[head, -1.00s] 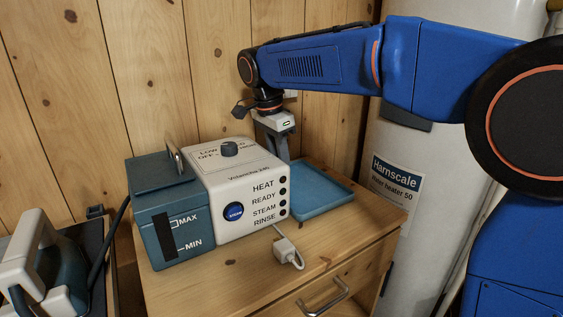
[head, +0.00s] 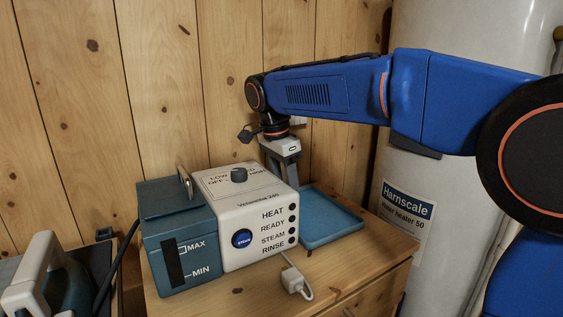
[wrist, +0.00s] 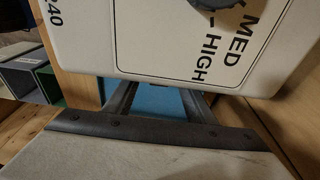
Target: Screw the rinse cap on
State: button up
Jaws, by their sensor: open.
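The steam station has a white control block (head: 258,225) with a knob, a blue button and the labels HEAT, READY, STEAM and RINSE. A teal water tank (head: 180,240) adjoins it on the left. My gripper (head: 277,168) points down behind the block's right rear, its fingertips hidden there in the head view. In the wrist view my gripper (wrist: 155,97) is open, its two dark fingers apart with nothing seen between them, over a blue surface beside the white block (wrist: 150,35). I cannot make out the rinse cap or its opening in either view.
A blue tray (head: 335,222) lies on the wooden cabinet (head: 345,262), right of the station. A grey-white plug on a cord (head: 293,280) lies in front. The plank wall is behind, a white water heater (head: 440,180) at right, and an iron (head: 50,275) at left.

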notch_tip(320, 180, up, 16)
jog(key=s+a, duration=0.1)
jog(key=a, duration=0.1)
jog(key=shift+s+a+r, duration=0.25)
jog(key=shift+s, duration=0.05)
